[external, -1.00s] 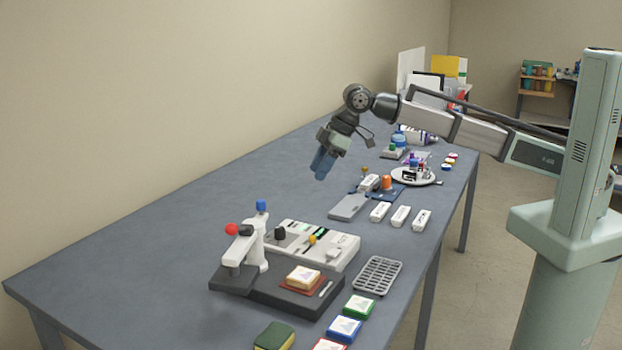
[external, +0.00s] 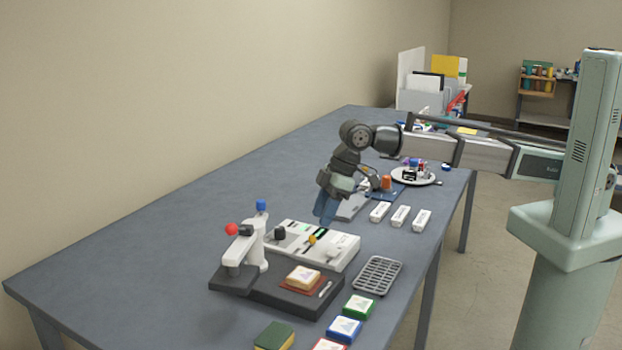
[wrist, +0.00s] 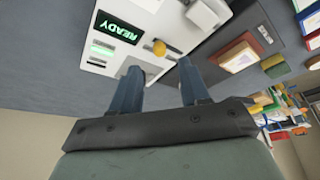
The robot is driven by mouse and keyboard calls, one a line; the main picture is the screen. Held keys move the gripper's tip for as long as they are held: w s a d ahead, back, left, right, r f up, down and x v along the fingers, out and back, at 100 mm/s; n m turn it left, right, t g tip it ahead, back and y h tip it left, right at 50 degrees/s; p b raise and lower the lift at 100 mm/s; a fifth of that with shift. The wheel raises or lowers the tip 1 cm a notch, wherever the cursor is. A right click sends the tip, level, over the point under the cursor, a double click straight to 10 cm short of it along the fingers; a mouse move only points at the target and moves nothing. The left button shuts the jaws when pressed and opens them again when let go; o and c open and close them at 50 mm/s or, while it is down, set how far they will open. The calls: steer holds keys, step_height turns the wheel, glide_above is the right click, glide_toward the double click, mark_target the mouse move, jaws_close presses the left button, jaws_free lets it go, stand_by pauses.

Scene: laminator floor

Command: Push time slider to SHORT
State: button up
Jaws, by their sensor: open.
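The light-coloured control panel (external: 345,245) lies on the table below my gripper, and it also shows in the wrist view (wrist: 145,18). A green-lit display on it reads READY (wrist: 119,27). A yellow knob (external: 312,239) stands up from the panel and appears near my fingertips in the wrist view (wrist: 159,47). I cannot tell for sure which control is the time slider, and no SHORT label is readable. My gripper (external: 325,222) points down with blue fingers apart and empty, seemingly above the panel's far edge. The wrist view shows both fingers (wrist: 158,70) with a gap between them.
A white lever press with a red ball (external: 232,229) stands left of the panel. In front are a dark base with a stacked block (external: 303,277), a grey rack (external: 377,275) and coloured pads (external: 345,328). White blocks (external: 400,215) lie to the right. The table's left is clear.

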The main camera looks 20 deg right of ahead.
mark_target(313, 236)
steer(key=shift+x, duration=2.65)
steer(key=shift+c, duration=0.3)
jaws_close()
